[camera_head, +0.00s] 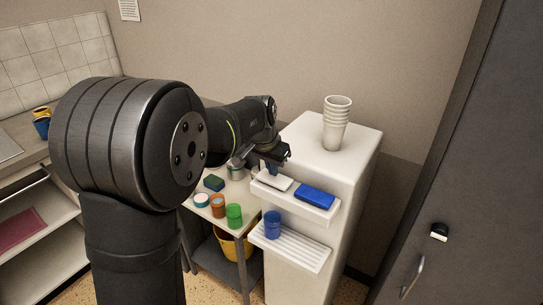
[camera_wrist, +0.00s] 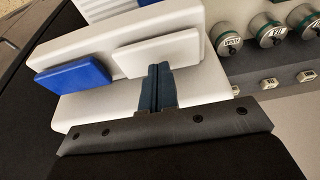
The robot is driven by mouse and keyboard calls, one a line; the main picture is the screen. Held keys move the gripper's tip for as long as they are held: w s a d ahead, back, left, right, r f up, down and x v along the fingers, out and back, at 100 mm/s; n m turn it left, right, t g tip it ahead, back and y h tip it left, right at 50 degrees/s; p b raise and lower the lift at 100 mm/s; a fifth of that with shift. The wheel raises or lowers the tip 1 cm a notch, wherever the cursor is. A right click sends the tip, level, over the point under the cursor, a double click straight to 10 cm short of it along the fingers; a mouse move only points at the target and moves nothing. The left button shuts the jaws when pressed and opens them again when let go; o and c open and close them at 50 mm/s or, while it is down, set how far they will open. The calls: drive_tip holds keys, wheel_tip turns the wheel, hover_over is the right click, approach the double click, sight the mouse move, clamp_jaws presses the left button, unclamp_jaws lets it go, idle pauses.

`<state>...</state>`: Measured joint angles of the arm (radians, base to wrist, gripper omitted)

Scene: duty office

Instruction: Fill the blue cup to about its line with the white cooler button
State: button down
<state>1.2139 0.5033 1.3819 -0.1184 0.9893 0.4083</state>
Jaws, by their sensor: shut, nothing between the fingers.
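The white cooler (camera_head: 345,160) has a white button (camera_head: 276,182) and, to its right, a blue button (camera_head: 314,198) on a ledge. The blue cup (camera_head: 272,225) stands upright on the slatted drip tray (camera_head: 292,248) below; its line and water level cannot be made out. My gripper (camera_head: 272,170) is shut and empty, just behind the white button in the head view. In the wrist view, my gripper (camera_wrist: 159,68) has its fingertips at the edge of the white button (camera_wrist: 158,53), with the blue button (camera_wrist: 74,75) to the left. I cannot tell whether they touch.
A stack of white cups (camera_head: 337,120) stands on the cooler. A side table left of it holds a green cup (camera_head: 234,217), an orange cup (camera_head: 217,206) and a dark green block (camera_head: 214,183). Several lidded jars (camera_wrist: 268,31) show in the wrist view. A dark cabinet (camera_head: 470,150) stands right.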

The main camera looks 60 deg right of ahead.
sight(273, 179)
drive_tip(key=shift+f, duration=0.35)
drive_tip(key=shift+f, duration=0.15)
drive_tip(key=shift+a+f, duration=0.2)
drive_tip(key=shift+f, duration=0.95)
idle(2.4)
drive_tip(key=shift+d+r, duration=0.1)
drive_tip(key=shift+r, duration=0.3)
drive_tip(key=d+v, duration=0.1)
drive_tip(key=v, duration=1.3)
drive_tip(key=shift+d+r, duration=0.2)
drive_tip(key=shift+d, duration=0.05)
